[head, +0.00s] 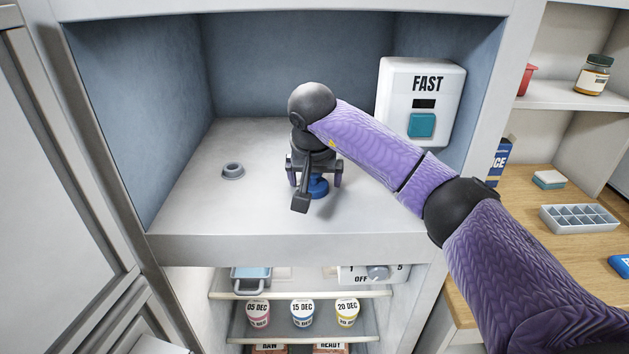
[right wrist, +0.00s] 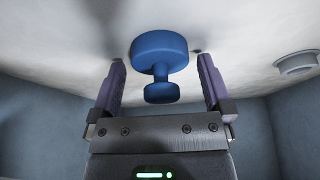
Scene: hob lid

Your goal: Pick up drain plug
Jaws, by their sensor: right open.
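The drain plug (head: 318,187) is a blue piece with a wide round disc and a smaller knob on a short stem. It stands on the pale floor of the upper compartment, partly hidden by my right gripper in the head view. My right gripper (head: 314,180) is directly over it, pointing down. In the right wrist view the plug (right wrist: 160,60) shows between the two purple fingers of the open gripper (right wrist: 160,85), with a gap on each side. The knob is nearer the gripper's palm. My left gripper is not in view.
A grey ring-shaped drain fitting (head: 233,171) sits on the compartment floor to the left. A white box marked FAST (head: 420,100) with a teal button is on the right wall. Dated tubs (head: 303,313) stand on a shelf below. The compartment floor is otherwise clear.

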